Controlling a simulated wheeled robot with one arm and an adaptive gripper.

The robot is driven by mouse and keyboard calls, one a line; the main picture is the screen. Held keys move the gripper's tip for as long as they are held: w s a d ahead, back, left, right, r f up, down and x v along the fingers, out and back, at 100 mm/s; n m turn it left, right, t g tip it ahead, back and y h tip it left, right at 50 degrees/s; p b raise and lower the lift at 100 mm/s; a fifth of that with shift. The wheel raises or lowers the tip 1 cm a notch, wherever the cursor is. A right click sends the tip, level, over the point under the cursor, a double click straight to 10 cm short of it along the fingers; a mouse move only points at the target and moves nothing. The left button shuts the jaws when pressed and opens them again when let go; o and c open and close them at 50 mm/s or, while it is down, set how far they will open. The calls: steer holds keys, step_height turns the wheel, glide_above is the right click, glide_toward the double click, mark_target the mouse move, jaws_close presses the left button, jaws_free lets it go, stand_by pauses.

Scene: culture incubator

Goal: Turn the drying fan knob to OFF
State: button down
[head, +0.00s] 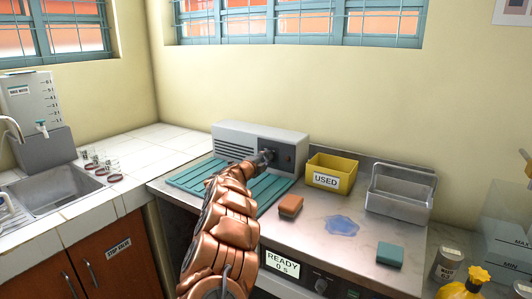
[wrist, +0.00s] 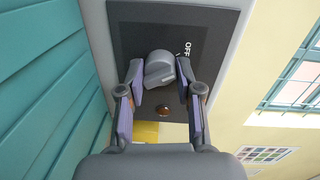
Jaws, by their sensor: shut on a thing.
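The drying fan (head: 232,139) is a pale grey box with a slatted front and a dark control panel (head: 287,157), standing behind the teal drying rack. In the wrist view its round grey knob (wrist: 159,70) sits on the dark panel (wrist: 130,40), beside the white OFF label (wrist: 187,48), which reads sideways. My gripper (head: 267,157) reaches the panel, and in the wrist view its fingers (wrist: 160,64) are closed around the knob, one on each side. The knob's exact pointing is hard to tell. The gripper hides the knob in the head view.
The teal ribbed rack (head: 190,178) lies before the fan. A yellow USED bin (head: 345,179) and a metal basket (head: 400,207) stand to the right. An orange sponge (head: 290,206), a blue puddle (head: 341,225) and a green sponge (head: 390,255) lie on the counter.

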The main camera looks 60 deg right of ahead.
steer(key=shift+r+n+p, duration=0.1)
steer(key=shift+n+p, duration=0.4)
steer(key=c, duration=0.8)
jaws_free()
steer(key=shift+a, duration=0.15)
steer(key=shift+s+a+r, duration=0.1)
steer(key=shift+a, duration=1.85)
steer(key=shift+s+a+r, duration=0.1)
steer(key=shift+s+a, duration=0.05)
steer(key=shift+a, duration=1.75)
steer(key=shift+s+a+r, duration=0.1)
steer(key=shift+a, duration=1.85)
